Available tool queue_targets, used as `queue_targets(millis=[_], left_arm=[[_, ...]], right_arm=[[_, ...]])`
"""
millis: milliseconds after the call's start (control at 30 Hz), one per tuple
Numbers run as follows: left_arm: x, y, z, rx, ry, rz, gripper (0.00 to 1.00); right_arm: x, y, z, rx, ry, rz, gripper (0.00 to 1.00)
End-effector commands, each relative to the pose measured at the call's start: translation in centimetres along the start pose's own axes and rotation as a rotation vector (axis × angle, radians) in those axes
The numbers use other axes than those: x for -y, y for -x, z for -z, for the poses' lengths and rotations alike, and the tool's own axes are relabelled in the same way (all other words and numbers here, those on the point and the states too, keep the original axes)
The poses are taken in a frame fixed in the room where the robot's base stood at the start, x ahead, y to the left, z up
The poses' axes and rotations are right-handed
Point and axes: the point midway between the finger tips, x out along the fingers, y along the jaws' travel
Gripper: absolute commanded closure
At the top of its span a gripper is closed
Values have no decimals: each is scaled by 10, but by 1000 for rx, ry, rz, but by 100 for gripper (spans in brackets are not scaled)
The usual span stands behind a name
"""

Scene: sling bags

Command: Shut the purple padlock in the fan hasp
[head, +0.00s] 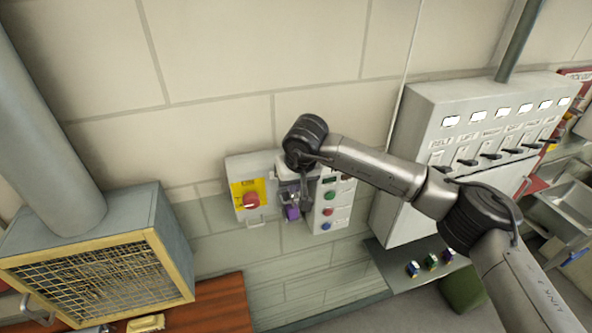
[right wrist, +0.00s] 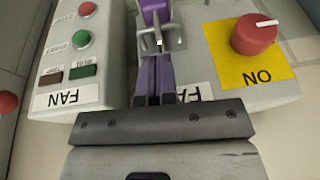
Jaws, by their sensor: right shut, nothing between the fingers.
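The purple padlock (head: 292,213) hangs at the fan hasp, between the yellow-plated switch and the fan button box in the head view. In the right wrist view the padlock (right wrist: 154,12) is at the top edge, partly cut off. The grey metal hasp (right wrist: 172,41) is just below it there. I cannot tell whether the shackle is closed. My right gripper (head: 291,192) is at the hasp, right above the padlock. In the right wrist view its fingers (right wrist: 154,66) are together and empty, their tips close against the hasp. My left gripper is out of view.
The fan's red knob (head: 251,200) sits on a yellow plate beside the fan button box (head: 329,200). A grey cabinet (head: 420,150) with several black levers stands at right. Several small padlocks (head: 430,262) lie on a shelf below. A caged fan (head: 95,280) is at lower left.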

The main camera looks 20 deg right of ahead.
Motion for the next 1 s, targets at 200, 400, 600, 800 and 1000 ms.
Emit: queue_targets(millis=[200, 400, 600, 800, 1000], left_arm=[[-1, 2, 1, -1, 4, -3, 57], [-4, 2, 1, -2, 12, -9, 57], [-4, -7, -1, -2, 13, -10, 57], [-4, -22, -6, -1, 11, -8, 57], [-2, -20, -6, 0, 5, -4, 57]], right_arm=[[1, -4, -1, -1, 0, 0, 100], [1, -4, -1, -1, 0, 0, 100], [0, -14, -4, 0, 0, 0, 100], [-1, -31, -10, 0, 0, 0, 100], [-2, -31, -10, 3, 0, -2, 100]])
